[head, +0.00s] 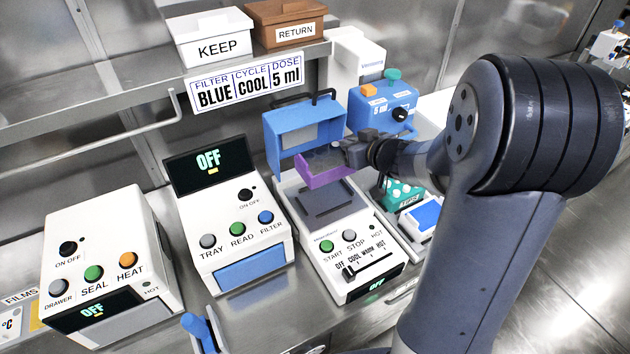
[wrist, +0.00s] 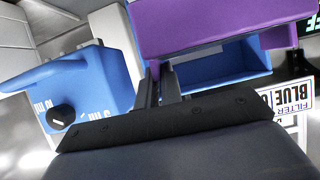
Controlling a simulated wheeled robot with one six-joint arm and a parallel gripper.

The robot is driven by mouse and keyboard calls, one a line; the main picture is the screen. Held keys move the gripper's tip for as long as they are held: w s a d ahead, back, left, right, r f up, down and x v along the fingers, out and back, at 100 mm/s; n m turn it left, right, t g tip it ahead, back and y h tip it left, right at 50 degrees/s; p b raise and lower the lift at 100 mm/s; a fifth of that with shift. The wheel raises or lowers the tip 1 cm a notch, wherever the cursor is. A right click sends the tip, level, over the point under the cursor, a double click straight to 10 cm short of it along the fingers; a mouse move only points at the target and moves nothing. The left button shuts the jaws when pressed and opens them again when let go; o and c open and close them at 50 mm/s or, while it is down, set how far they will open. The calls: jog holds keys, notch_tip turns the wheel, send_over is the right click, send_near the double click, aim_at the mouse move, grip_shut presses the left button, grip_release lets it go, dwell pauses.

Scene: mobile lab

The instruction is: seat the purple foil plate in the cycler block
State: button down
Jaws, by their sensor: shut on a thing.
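The purple foil plate (head: 325,172) is in my gripper (head: 350,157), held above the cycler block, with its grey top facing up in the head view. In the wrist view the plate's purple side (wrist: 215,25) fills the top, and my gripper (wrist: 160,75) is shut on its edge. The cycler (head: 330,238) is a white machine with a blue lid (head: 305,128) standing open behind the plate. Its dark block recess (head: 330,204) lies below the plate, apart from it. The recess looks empty. Its display reads OFF.
A reader (head: 235,232) and a sealer (head: 108,260) stand to the left, both showing OFF. A blue dispenser (head: 383,105) and a teal tips box (head: 402,192) stand close to my arm at right. KEEP (head: 215,45) and RETURN (head: 290,27) boxes sit on the shelf above.

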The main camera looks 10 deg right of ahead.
notch_tip(320, 180, down, 10)
jog(key=b, duration=0.3)
jog(key=shift+r, duration=0.1)
jog(key=c, duration=1.6)
grip_release()
jog(key=shift+f, duration=0.2)
jog(key=shift+r, duration=0.1)
jog(key=shift+r, duration=0.2)
jog(key=shift+p+v, duration=0.65)
jog(key=shift+v, duration=5.25)
